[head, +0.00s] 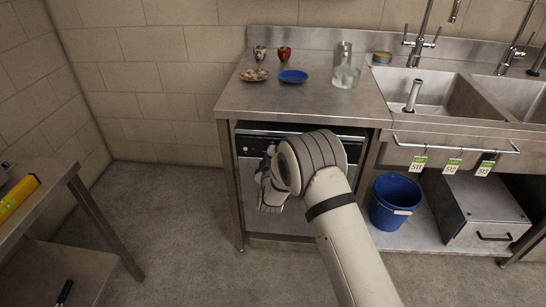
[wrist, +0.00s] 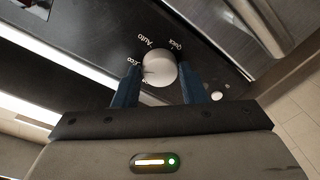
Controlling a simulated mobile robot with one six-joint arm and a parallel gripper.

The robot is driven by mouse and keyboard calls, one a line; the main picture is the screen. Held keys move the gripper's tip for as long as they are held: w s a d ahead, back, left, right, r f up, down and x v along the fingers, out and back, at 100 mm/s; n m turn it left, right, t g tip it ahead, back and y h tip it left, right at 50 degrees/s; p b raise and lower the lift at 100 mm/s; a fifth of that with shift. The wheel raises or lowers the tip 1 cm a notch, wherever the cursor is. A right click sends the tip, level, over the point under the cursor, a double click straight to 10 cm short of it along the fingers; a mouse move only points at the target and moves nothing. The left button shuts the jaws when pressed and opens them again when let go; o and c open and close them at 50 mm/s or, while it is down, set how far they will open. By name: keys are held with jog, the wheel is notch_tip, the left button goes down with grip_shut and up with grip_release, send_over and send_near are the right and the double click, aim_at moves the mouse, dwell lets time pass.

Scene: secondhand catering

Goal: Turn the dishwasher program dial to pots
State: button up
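The dishwasher (head: 292,224) stands under the steel counter at the left, largely hidden behind my arm in the head view. Its round white program dial (wrist: 158,70) sits on the black control panel (wrist: 90,45) in the wrist view. The labels Quick, Auto and Eco show around the dial; no pots label is readable, and the dial's pointer is too unclear to tell. My gripper (wrist: 158,84) has its two blue fingers on either side of the dial, with what looks like a narrow gap at each side. In the head view my gripper (head: 267,180) is at the dishwasher front.
Two cups, a patterned plate (head: 254,74), a blue plate (head: 293,76) and a glass jar (head: 346,66) stand on the counter (head: 240,97). A blue bucket (head: 396,201) and a steel box (head: 480,210) are under the sinks. A side table (head: 45,190) is at left; floor between is clear.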

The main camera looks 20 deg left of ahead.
jog(key=c, duration=0.5)
jog(key=shift+d, duration=0.2)
jog(key=shift+c, duration=0.2)
jog(key=shift+a, duration=0.1)
jog(key=shift+f+b, duration=0.1)
jog(key=shift+b, duration=0.35)
